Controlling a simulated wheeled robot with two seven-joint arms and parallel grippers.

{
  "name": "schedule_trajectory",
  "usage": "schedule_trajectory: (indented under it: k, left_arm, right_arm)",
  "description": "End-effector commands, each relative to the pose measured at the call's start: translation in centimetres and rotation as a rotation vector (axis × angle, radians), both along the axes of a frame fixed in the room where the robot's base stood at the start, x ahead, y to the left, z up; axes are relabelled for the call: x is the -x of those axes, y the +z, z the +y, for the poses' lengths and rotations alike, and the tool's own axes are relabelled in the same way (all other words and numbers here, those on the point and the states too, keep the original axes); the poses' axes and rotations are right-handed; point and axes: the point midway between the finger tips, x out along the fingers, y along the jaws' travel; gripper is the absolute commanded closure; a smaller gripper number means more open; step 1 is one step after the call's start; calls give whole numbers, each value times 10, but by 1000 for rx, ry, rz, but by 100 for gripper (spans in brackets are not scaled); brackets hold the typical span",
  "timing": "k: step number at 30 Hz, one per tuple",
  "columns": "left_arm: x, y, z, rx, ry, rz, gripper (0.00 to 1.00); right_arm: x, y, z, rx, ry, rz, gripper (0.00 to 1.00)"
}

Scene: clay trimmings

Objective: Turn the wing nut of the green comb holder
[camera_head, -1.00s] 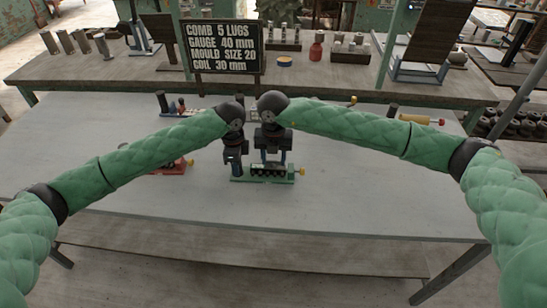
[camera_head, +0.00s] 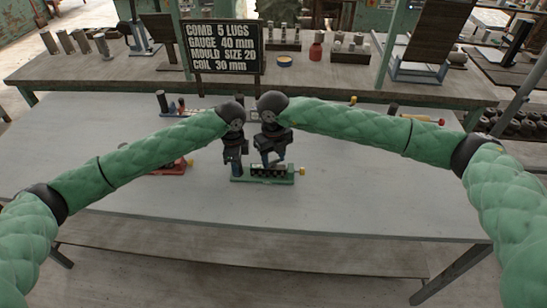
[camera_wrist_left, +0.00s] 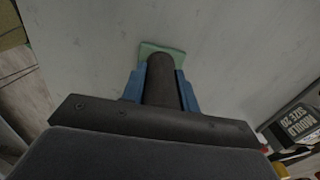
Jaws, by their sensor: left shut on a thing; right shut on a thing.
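The green comb holder (camera_head: 284,181) lies on the grey table in the middle of the head view, with a dark slotted comb on it and a yellow knob (camera_head: 302,171) at its right end. My left gripper (camera_head: 236,168) is shut on the holder's dark upright post (camera_wrist_left: 162,80) at its left end; the left wrist view shows blue fingers on both sides of the post and the green base (camera_wrist_left: 165,47) beyond. My right gripper (camera_head: 273,161) is above the middle of the holder, fingers down and turned, shut on what seems the wing nut. The wing nut itself is hidden by the fingers.
A red holder (camera_head: 170,168) lies to the left, partly behind my left arm. Further holders stand at the table's back, one with a blue part (camera_head: 172,106), another with a yellow roller (camera_head: 420,118). A sign (camera_head: 222,46) stands behind. The table's front is clear.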

Motion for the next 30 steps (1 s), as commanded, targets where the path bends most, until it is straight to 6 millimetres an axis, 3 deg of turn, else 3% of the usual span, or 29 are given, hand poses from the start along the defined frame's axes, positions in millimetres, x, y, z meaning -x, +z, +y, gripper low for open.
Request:
schedule_trajectory:
  k: [14, 15, 18, 30]
  left_arm:
    - [0, 0, 0, -1, 0, 0, 100]
    - [0, 0, 0, -1, 0, 0, 100]
    - [0, 0, 0, -1, 0, 0, 100]
    - [0, 0, 0, 0, 0, 0, 100]
  right_arm:
    - [0, 1, 0, -1, 14, -1, 79]
    - [0, 1, 0, -1, 14, -1, 51]
    - [0, 1, 0, -1, 14, -1, 35]
    - [-1, 8, 0, -1, 13, -2, 35]
